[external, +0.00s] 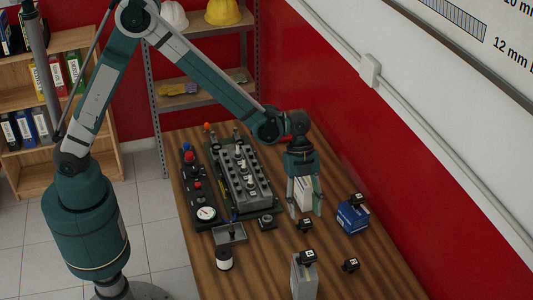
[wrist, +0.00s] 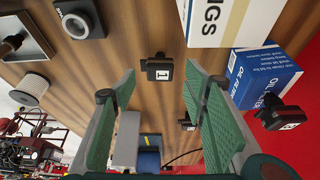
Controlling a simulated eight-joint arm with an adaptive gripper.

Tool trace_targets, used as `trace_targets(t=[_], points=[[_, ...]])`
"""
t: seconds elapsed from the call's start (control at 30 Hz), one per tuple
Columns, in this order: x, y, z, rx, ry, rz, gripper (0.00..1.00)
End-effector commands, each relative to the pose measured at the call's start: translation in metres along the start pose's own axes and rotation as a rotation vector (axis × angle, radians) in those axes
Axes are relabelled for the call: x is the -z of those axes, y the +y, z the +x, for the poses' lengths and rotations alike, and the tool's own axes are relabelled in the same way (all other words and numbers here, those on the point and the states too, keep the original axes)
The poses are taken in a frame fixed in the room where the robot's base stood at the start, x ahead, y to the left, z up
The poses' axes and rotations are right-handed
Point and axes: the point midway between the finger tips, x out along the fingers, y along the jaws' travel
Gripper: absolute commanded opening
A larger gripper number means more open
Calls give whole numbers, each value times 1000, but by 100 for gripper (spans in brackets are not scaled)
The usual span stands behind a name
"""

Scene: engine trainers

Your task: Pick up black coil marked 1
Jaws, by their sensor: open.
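The black coil marked 1 (wrist: 160,70) sits on the wooden table, and its white label shows a 1 in the wrist view. What looks like the same coil (external: 305,223) is just below my gripper (external: 305,208) in the external view, its mark too small to read. My gripper points down and is open and empty. In the wrist view the coil appears between the two green fingers of the gripper (wrist: 158,88), beyond their tips and not touched.
A white box (wrist: 225,18) and a blue oil box (external: 352,217) with a coil on top stand close by. Another coil (external: 350,265) lies on the table. A pale box (external: 303,278) bearing a coil stands in front. The engine trainer (external: 240,175) is at left.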

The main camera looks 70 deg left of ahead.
Motion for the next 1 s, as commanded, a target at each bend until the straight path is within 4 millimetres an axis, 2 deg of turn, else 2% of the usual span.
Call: trace_targets(t=[0.17,0.53,1.0], points=[[1,0,10,0,0,0,44],[3,0,47,0,0,1,44],[3,0,51,0,0,0,44]])
